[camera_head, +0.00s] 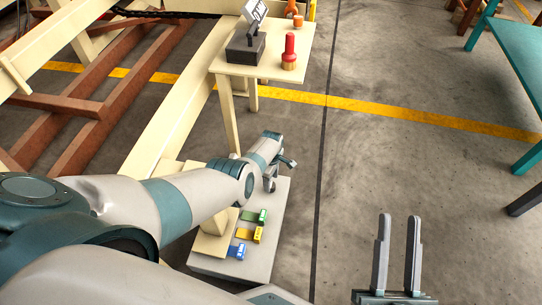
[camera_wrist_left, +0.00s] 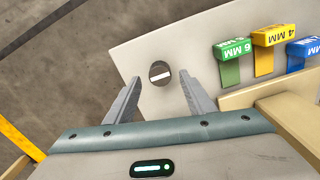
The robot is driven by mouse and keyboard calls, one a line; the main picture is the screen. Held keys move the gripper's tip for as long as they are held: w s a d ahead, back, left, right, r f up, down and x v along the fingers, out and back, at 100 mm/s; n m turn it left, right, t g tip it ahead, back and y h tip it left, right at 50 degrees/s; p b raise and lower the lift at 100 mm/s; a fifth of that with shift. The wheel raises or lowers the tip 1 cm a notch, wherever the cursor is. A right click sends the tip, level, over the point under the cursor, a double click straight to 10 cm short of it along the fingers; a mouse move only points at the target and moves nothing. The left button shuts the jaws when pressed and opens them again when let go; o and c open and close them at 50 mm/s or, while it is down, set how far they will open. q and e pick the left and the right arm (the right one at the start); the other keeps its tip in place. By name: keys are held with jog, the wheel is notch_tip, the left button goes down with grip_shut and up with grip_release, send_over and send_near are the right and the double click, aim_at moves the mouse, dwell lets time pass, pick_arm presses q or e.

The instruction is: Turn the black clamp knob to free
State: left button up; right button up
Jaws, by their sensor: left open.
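The clamp knob (camera_wrist_left: 160,72) is a small dark round disc with a white bar across it, on a pale grey panel (camera_wrist_left: 140,48). In the left wrist view the white bar lies nearly level, slightly tilted. My left gripper (camera_wrist_left: 159,84) is open, with one finger on each side of the knob and gaps on both sides. In the head view my left gripper (camera_head: 270,178) is small and partly hidden by its wrist, over the far end of the grey block; the knob cannot be made out there. My right gripper (camera_head: 398,240) is open and empty over the floor.
Green (camera_wrist_left: 232,48), yellow (camera_wrist_left: 273,35) and blue (camera_wrist_left: 303,50) tags marked in MM stand beside the knob. A cream table (camera_head: 270,70) holds a red-topped tool (camera_head: 289,52) and a dark display stand (camera_head: 245,45). A teal table (camera_head: 515,55) is at right. The middle floor is clear.

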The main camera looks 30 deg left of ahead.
pick_arm(q)
notch_tip(320, 180, up, 3)
jog(key=shift+r+p, duration=0.1)
jog(key=shift+p, duration=0.95)
notch_tip(320, 180, up, 3)
jog(key=shift+f+p, duration=0.15)
jog(key=shift+p, duration=0.9)
pick_arm(e)
notch_tip(320, 180, down, 14)
jog(key=w+d+g+h, duration=0.2)
jog(key=g+h, duration=0.1)
jog(key=g, duration=0.6)
pick_arm(q)
notch_tip(320, 180, up, 9)
jog(key=p, duration=0.5)
jog(key=shift+r, duration=0.2)
pick_arm(e)
jog(key=s+d+f+g+h, duration=0.2)
jog(key=s+d+f+g, duration=0.4)
jog(key=s+f+g, duration=0.1)
jog(key=shift+s+f+m+h, duration=0.15)
jog(key=shift+f+m+h, duration=0.2)
jog(key=shift+f, duration=0.25)
